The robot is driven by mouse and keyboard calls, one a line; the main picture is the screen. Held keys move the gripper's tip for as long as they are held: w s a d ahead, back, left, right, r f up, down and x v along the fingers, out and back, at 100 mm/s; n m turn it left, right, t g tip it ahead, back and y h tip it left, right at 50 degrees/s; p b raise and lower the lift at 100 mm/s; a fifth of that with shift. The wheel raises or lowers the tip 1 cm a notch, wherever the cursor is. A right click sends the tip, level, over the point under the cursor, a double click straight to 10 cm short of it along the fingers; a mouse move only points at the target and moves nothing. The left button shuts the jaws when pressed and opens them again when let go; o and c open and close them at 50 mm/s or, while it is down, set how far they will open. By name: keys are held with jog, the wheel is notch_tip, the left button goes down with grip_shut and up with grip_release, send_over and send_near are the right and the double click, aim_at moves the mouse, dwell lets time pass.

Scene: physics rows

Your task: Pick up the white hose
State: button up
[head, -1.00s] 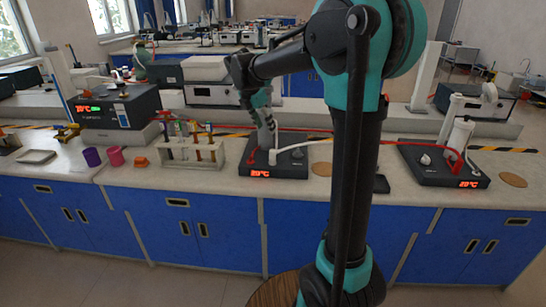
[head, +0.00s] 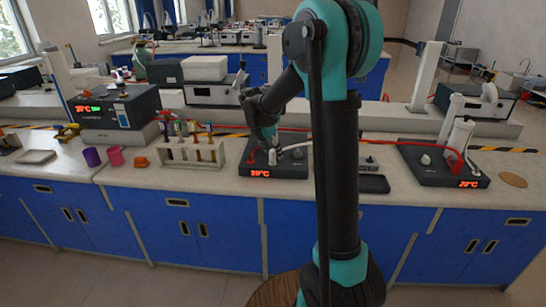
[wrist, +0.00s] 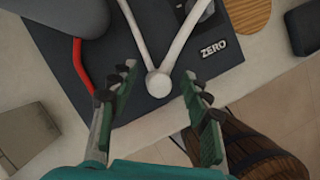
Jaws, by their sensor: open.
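The white hose (wrist: 158,83) shows in the wrist view as two white lengths meeting in a V at a round end, over a dark hot plate (wrist: 110,65). In the head view, part of the white hose (head: 293,147) lies over the hot plate (head: 262,170) with the red display. My gripper (wrist: 159,70) is open, with one finger on each side of the round end and a gap on both sides. In the head view my gripper (head: 268,143) is over that hot plate, small and partly hidden by my arm.
A red hose (wrist: 80,65) and a grey rounded body (wrist: 70,14) are left of the fingers. A test-tube rack (head: 190,153) stands left of the hot plate. A second hot plate (head: 440,165) stands to the right. A brown wooden stool (wrist: 255,150) is below the bench edge.

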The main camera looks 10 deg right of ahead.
aim_at(273, 150)
jog(key=shift+f, duration=0.15)
grip_shut()
dwell(0.4)
notch_tip(273, 150, up, 24)
jog(key=shift+r, duration=0.25)
dwell(1.2)
dwell(0.3)
